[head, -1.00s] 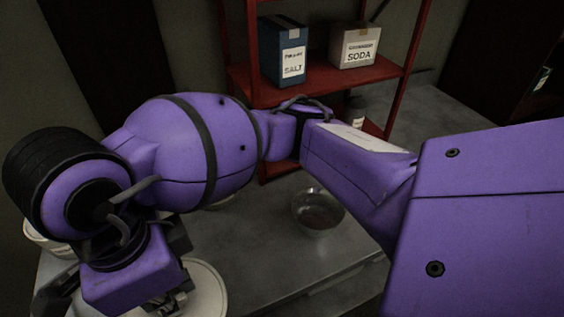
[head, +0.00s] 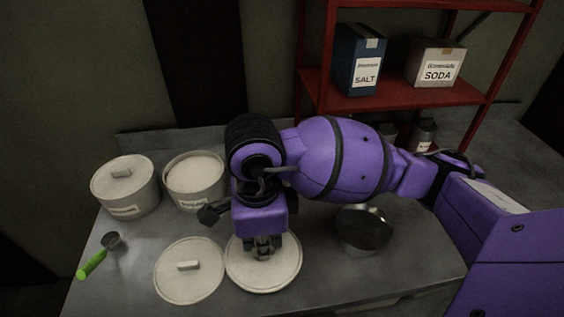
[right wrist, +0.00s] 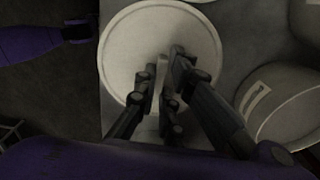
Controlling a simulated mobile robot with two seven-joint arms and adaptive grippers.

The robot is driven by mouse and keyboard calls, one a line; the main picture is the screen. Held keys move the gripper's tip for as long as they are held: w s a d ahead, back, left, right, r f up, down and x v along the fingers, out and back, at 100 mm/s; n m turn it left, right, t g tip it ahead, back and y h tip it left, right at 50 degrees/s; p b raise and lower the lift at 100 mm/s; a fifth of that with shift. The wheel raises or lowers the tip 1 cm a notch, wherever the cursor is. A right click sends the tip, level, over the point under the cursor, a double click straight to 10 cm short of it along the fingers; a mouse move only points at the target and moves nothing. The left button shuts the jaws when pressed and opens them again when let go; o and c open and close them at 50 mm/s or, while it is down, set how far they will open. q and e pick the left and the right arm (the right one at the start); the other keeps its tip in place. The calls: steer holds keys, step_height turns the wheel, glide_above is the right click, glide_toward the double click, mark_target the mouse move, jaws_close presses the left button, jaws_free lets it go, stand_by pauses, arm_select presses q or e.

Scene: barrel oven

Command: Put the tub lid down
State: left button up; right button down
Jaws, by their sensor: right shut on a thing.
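My right gripper (head: 263,246) is shut on the handle of a round pale tub lid (head: 285,270), low over the front middle of the table. In the right wrist view the fingers (right wrist: 165,85) straddle the handle of this lid (right wrist: 125,60). I cannot tell whether the lid touches the table. A second pale lid (head: 178,283) lies on the table just left of it, very close. Behind stand an open tub (head: 195,202) filled with pale stuff and a lidded tub (head: 130,203). My left gripper is not seen.
A scoop with a green handle (head: 92,264) lies at the left. A metal bowl (head: 362,245) stands right of the held lid. A red shelf (head: 400,98) with a blue salt box (head: 357,60) and a soda box (head: 436,63) stands behind.

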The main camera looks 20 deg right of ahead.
steer(key=shift+w+d+f, duration=0.45)
steer(key=shift+d+f, duration=0.1)
steer(key=shift+f, duration=0.2)
steer(key=f, duration=0.3)
steer(key=shift+w+d+f, duration=0.15)
steer(key=shift+w+f, duration=0.05)
steer(key=shift+f, duration=0.1)
steer(key=c, duration=2.3)
jaws_free()
steer(key=shift+f, duration=0.15)
steer(key=o, duration=0.5)
steer(key=shift+c, duration=0.2)
